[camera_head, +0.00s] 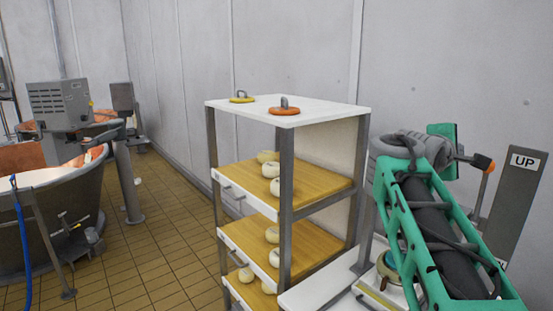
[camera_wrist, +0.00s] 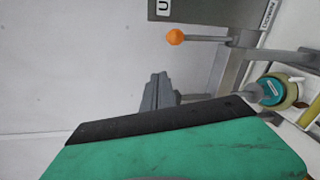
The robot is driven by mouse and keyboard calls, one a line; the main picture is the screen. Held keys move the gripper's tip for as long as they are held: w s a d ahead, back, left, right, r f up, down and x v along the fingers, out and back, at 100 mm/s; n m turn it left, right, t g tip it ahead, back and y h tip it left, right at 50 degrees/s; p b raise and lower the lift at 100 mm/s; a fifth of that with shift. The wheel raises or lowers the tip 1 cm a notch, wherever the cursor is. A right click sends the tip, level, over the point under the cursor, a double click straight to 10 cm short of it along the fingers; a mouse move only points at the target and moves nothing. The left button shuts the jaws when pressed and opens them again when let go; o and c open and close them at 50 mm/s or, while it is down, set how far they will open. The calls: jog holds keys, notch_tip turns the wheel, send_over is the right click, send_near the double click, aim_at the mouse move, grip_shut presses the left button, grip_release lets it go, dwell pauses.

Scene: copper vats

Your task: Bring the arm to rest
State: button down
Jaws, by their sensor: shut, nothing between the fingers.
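My gripper (camera_wrist: 159,92) shows in the wrist view as grey fingers beyond the black and green hand housing. The fingers are together, with nothing between them, and bare pale wall lies behind. In the head view my green arm rises at the right and bends at a grey joint, with part of the green hand behind it. The hand is close to a lever with an orange knob (camera_head: 484,163); the knob (camera_wrist: 175,37) also shows in the wrist view, apart from the fingers.
A grey post marked UP (camera_head: 523,185) stands at the right. A shelf rack (camera_head: 286,160) with wooden boards of pale rounded cheeses stands in the middle. A pale round item with a teal label (camera_wrist: 271,91) sits near my arm. Copper vats (camera_head: 65,190) stand left; tiled floor between is clear.

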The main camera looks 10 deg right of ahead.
jog(key=s+a+f+m+g+y, duration=0.15)
jog(key=a+f+m+y, duration=0.4)
jog(key=f, duration=0.85)
jog(key=s+a+f+m+g+y, duration=0.1)
jog(key=a+f+m+g+y, duration=0.15)
jog(key=a+f+m, duration=0.8)
jog(key=s+a+f+n+g+y, duration=0.2)
jog(key=s+a+f+n+y, duration=0.3)
jog(key=s+a+f, duration=0.95)
jog(key=a+r, duration=0.1)
jog(key=a+r+t+b, duration=0.1)
jog(key=r+n+t, duration=0.1)
jog(key=shift+s+a+r, duration=0.15)
jog(key=shift+s+a, duration=0.15)
jog(key=shift+a, duration=0.1)
